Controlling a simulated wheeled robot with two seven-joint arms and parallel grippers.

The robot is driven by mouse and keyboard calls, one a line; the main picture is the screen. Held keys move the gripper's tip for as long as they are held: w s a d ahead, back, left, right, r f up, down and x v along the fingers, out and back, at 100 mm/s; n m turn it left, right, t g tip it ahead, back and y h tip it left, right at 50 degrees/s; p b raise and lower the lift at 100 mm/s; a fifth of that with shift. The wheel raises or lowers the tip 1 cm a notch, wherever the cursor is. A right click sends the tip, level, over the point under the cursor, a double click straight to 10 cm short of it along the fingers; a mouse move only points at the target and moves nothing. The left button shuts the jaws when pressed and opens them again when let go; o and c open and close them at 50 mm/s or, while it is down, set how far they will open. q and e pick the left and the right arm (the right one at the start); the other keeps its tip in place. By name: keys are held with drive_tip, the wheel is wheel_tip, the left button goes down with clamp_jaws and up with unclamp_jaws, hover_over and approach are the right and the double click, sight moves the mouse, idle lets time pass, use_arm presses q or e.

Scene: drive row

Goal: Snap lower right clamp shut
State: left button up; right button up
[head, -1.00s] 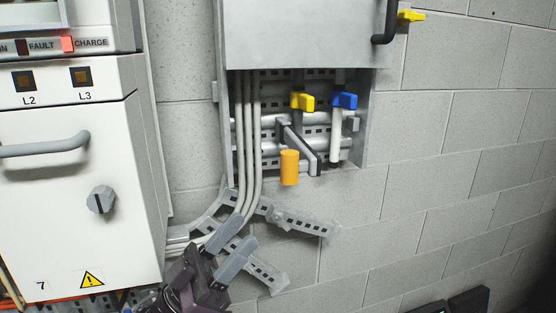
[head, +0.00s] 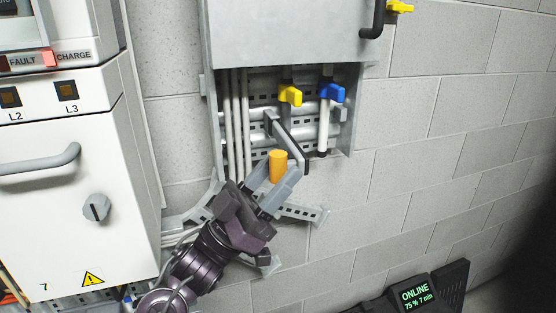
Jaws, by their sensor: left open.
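A clamp lever (head: 287,140) sticks out toward me, low in the right part of an open grey wall cabinet. An orange cylindrical grip (head: 278,164) sits upright at its near end. My left gripper (head: 272,182) is open, with its grey fingers at the lower part of the orange grip. One finger partly covers the grip's lower right side; I cannot tell whether they touch. The lever stands out from the cabinet. My right gripper is out of view.
Grey cables (head: 236,125) run down the left. A white control cabinet (head: 70,190) stands at left. A dark status display (head: 417,295) is low right.

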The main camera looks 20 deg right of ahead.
use_arm(q)
drive_tip(key=shift+d+r, duration=0.2)
clamp_jaws()
drive_tip(key=shift+d, duration=0.1)
